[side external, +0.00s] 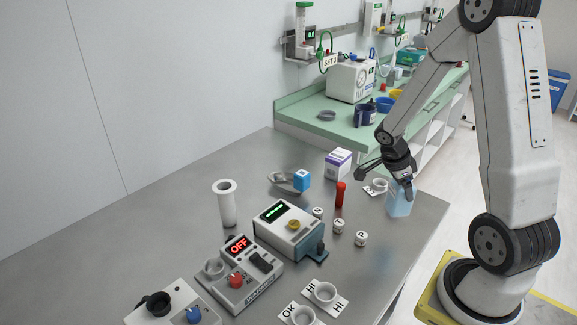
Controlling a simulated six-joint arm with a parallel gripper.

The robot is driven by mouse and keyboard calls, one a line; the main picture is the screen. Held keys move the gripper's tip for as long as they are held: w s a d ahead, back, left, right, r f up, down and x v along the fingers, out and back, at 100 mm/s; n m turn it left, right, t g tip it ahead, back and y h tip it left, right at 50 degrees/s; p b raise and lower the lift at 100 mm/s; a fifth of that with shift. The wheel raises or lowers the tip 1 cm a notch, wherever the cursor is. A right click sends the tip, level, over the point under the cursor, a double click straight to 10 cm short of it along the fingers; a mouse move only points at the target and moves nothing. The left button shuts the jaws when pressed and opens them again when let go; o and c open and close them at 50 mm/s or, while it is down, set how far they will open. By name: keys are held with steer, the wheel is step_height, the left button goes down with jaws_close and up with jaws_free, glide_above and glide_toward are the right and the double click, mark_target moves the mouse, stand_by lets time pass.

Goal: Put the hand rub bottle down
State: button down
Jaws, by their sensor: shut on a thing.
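The hand rub bottle (398,203) is a light blue, see-through block-shaped bottle near the right edge of the grey table. My gripper (401,184) reaches down from above and is shut on its upper part. The gripper hides the top of the bottle. The bottle looks about upright. A faint bluish patch shows on the table below it, and I cannot tell whether its base touches the table.
A white ring holder on a label card (378,186) is just left of the bottle. A red tube (340,195), a white-purple box (338,164) and small white lettered pieces (361,239) stand nearby. The table's front right (375,280) is clear.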

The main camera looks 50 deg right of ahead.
mark_target(396, 185)
steer(key=shift+s+d+m, duration=0.3)
steer(key=shift+s+m, duration=0.2)
steer(key=shift+s, duration=0.35)
steer(key=shift+f, duration=0.1)
steer(key=shift+f, duration=3.95)
steer(key=shift+f, duration=0.15)
jaws_free()
steer(key=shift+r, duration=0.2)
steer(key=shift+v, duration=5.95)
steer(key=shift+w+d, duration=0.1)
steer(key=shift+w, duration=0.05)
